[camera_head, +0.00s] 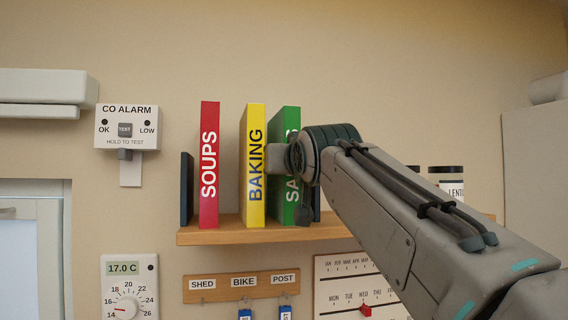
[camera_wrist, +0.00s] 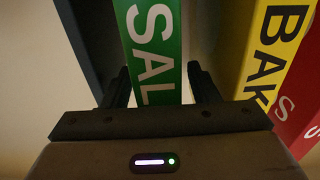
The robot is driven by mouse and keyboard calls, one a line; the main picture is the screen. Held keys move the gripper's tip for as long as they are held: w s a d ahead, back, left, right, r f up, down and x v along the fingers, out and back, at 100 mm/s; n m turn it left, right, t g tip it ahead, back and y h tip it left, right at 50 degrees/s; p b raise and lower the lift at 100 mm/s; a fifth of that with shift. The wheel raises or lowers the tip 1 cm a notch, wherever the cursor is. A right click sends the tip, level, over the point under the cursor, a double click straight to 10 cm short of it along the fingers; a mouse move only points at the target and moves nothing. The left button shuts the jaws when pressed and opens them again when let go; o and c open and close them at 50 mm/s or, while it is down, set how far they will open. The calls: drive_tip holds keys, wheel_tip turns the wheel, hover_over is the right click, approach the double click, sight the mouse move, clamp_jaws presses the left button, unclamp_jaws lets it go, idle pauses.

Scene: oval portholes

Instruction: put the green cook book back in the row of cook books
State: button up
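The green cook book (camera_head: 283,160), its spine starting "SA", stands upright on the wooden shelf (camera_head: 215,237), right of the yellow BAKING book (camera_head: 253,165). My gripper (camera_head: 285,158) is in front of its spine, and my arm covers part of the lettering. In the wrist view the green book (camera_wrist: 154,45) shows "SAL" between the two fingers of my gripper (camera_wrist: 160,84). Small gaps show beside the book, so the fingers look open around it. The red SOUPS book (camera_head: 209,165) stands to the left of BAKING, with a gap between them.
A dark bookend (camera_head: 187,190) stands at the row's left, and another dark upright (camera_head: 317,205) shows just right of the green book. Jars (camera_head: 447,180) stand further right, behind my arm. A CO alarm (camera_head: 127,127) is on the wall at left; a key rack (camera_head: 241,283) hangs below.

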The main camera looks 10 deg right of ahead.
drive_tip(key=shift+f, duration=0.15)
drive_tip(key=s+b, duration=0.4)
drive_tip(key=s, duration=0.9)
drive_tip(key=shift+s+b, duration=0.4)
